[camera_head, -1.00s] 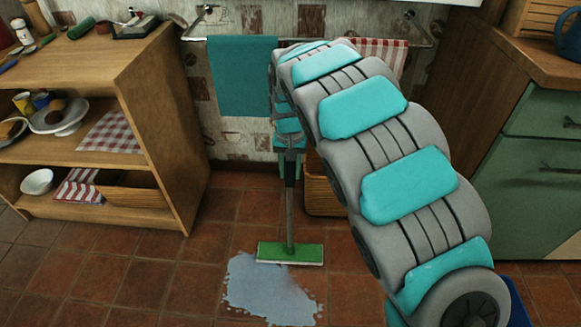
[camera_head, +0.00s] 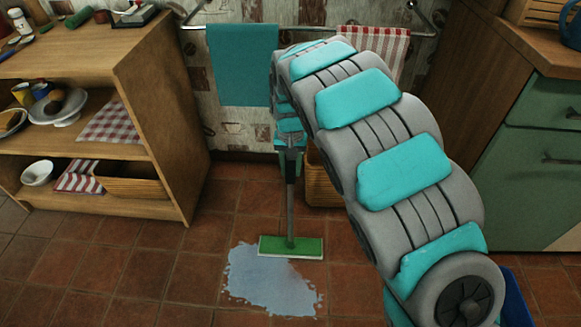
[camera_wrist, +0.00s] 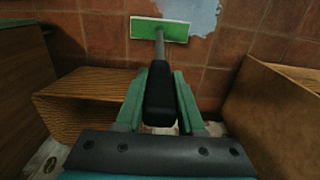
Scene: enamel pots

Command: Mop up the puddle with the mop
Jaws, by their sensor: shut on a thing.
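The mop has a flat green head (camera_head: 291,247), a grey pole and a black grip. Its head lies at the far edge of the pale blue puddle (camera_head: 265,282) on the tiled floor, overlapping that edge. My gripper (camera_head: 290,150) is shut on the mop's black grip and holds the pole nearly upright. In the wrist view, the green fingers of my gripper (camera_wrist: 160,100) clasp the black grip from both sides. The mop head (camera_wrist: 160,29) and part of the puddle (camera_wrist: 195,12) show at the top of that view.
A wooden shelf unit (camera_head: 150,110) with dishes stands on the left. A green cabinet (camera_head: 520,170) stands on the right. A wicker basket (camera_head: 322,183) sits by the wall behind the mop. Open tiled floor (camera_head: 110,280) lies left of the puddle.

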